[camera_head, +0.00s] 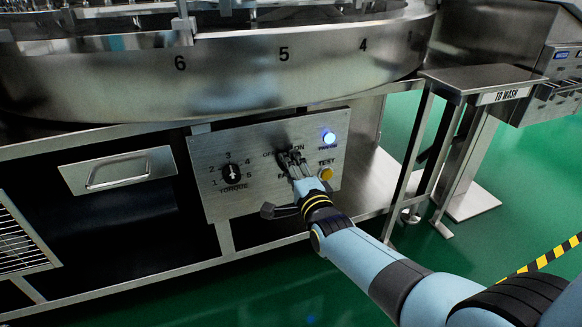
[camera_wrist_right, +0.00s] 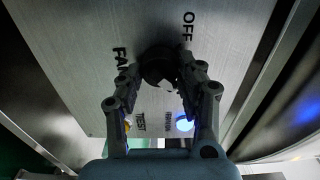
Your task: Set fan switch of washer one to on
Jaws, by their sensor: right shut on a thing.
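The washer's control panel (camera_head: 208,150) is a brushed-metal plate below the round drum. The fan switch (camera_wrist_right: 160,58) is a dark round knob between the OFF and FAN labels in the right wrist view. My right gripper (camera_head: 290,160) reaches it from the lower right in the head view. Its two fingers (camera_wrist_right: 160,76) are shut on the knob, one on each side. The fingers hide much of the knob, so I cannot tell which way its pointer is set. In the head view the OFF and ON labels show just above the fingers. My left gripper is not in view.
A black torque knob (camera_head: 231,173) sits left on the panel. A lit blue power light (camera_head: 329,138) and a yellow test button (camera_head: 326,174) are close to my right gripper. A metal stand (camera_head: 480,78) marked TO WASH is at right. Green floor (camera_head: 300,285) is open in front.

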